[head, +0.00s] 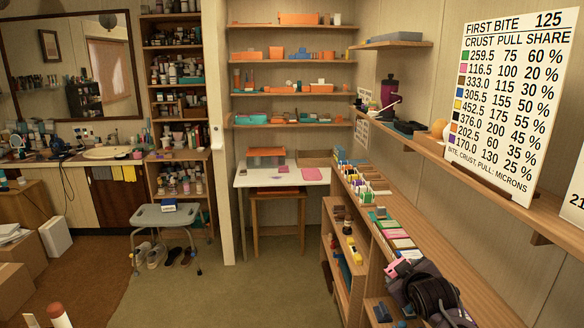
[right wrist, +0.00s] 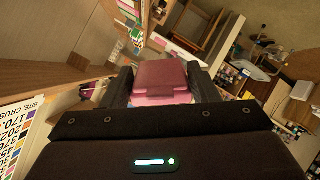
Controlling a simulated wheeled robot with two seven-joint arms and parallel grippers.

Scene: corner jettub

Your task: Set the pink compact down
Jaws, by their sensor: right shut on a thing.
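The pink compact (right wrist: 162,78) is between the two black fingers of my right gripper (right wrist: 162,88) in the right wrist view. The gripper is shut on it. In the head view my right gripper (head: 402,274) is at the near part of the long wooden shelf top (head: 462,283), with a bit of the pink compact (head: 391,269) showing at its tip. Most of the compact is hidden there by the gripper. I cannot tell whether it touches the wood. My left gripper is not in view.
Books and small boxes (head: 400,243) line the shelf top just beyond my right gripper. Bare wood lies along its right side. A wall ledge (head: 480,185) with a large printed sign (head: 510,90) runs above on the right. A white desk (head: 282,175) stands farther back.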

